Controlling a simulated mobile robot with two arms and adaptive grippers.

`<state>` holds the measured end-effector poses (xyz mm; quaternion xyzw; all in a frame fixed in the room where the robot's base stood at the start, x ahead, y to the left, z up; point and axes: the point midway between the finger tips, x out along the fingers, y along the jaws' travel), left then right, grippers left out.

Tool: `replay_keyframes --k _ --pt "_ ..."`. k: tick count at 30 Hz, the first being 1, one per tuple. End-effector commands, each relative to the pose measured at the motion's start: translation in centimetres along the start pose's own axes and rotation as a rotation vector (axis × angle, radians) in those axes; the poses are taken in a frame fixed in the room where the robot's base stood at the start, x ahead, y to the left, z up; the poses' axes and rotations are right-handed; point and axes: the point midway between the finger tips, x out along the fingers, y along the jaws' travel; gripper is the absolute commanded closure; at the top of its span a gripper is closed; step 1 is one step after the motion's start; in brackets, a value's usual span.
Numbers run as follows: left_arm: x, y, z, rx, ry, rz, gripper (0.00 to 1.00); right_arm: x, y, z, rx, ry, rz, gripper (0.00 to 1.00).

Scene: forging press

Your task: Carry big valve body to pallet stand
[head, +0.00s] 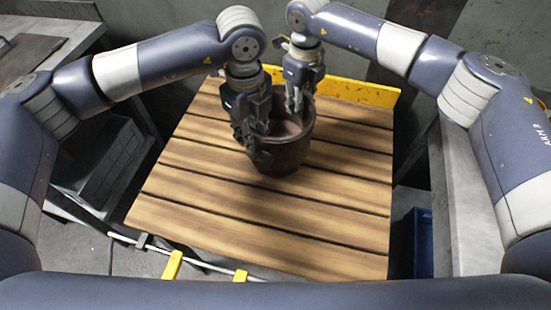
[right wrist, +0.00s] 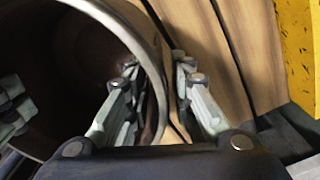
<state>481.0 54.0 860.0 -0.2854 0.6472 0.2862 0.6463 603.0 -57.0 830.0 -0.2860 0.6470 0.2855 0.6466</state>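The big valve body (head: 283,158) is a dark brown, open-topped round vessel. It stands upright on the slatted wooden deck of the pallet stand (head: 215,205), towards the back; its rim and inside also show in the right wrist view (right wrist: 75,40). My left gripper (head: 254,143) is at the left rim, one finger outside the wall; how tightly it closes is hidden. My right gripper (head: 296,108) is at the back rim. In the right wrist view its fingers (right wrist: 158,75) straddle the wall, one inside and one outside, with narrow gaps visible.
A yellow board (head: 350,88) edges the back of the deck. The front and right of the deck are clear. A grey bench (head: 465,215) stands at right, with a blue bin (head: 423,240) beside the stand. A metal table (head: 45,45) stands at the left.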

Motion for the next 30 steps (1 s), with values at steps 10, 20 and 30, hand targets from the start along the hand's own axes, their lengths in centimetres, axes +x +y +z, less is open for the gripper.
replay_keyframes --k 10,20,30 --pt "-0.2 0.0 0.0 0.0 0.0 -0.001 0.72 -0.1 0.0 0.0 0.0 0.0 0.001 0.72" --pt "-5.5 -0.1 0.0 0.0 -0.002 -0.005 0.72 -0.1 0.0 0.0 0.0 0.0 0.001 0.72" --pt "-11.2 0.0 0.0 0.0 -0.001 -0.002 0.72 -0.1 0.1 0.0 -0.001 0.0 0.001 0.72"
